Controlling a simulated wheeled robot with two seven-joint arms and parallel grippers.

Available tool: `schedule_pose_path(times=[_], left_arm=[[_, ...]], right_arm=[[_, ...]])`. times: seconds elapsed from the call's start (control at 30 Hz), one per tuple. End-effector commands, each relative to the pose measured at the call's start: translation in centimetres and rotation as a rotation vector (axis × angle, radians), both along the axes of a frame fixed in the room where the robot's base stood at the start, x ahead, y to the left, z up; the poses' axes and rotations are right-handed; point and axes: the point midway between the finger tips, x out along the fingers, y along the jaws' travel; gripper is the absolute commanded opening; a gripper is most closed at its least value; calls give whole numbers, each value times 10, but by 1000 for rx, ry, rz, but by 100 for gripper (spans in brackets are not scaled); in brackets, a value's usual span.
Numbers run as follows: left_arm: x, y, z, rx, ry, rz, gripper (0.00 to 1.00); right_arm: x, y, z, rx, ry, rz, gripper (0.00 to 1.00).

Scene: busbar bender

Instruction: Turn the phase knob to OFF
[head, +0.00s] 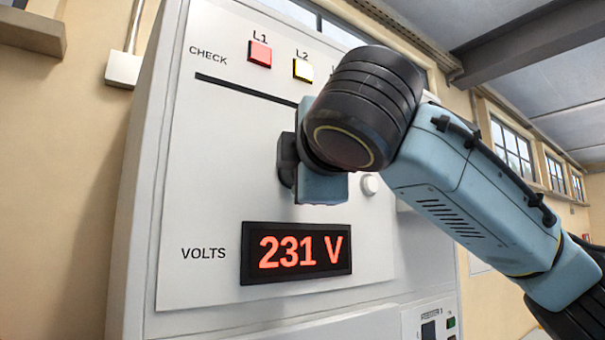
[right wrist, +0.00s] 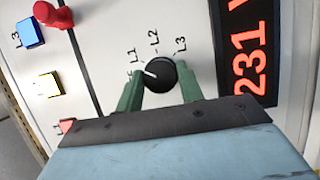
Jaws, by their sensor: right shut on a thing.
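The phase knob (right wrist: 161,76) is a round black knob with a white pointer mark, seen in the right wrist view. L1, L2 and L3 are printed around it. In the head view my right arm and wrist hide the knob. My left gripper is not in view.
The cabinet panel has a red lamp L1 (head: 260,53), a yellow lamp L2 (head: 303,70) and a blue lamp L3 (right wrist: 31,32). A red knob (right wrist: 50,14) sits near the blue lamp. The volts display (head: 297,252) reads 231 V beside my gripper.

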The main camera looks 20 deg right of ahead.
Motion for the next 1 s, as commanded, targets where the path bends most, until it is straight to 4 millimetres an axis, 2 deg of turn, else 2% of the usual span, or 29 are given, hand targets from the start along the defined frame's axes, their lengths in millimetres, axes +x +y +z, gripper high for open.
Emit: schedule_pose_path(times=[0.5,1.0], left_arm=[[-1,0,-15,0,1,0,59],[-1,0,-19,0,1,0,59]], right_arm=[[0,-1,-3,-411,-150,0,15],[1,-1,-4,-568,-205,2,15]])
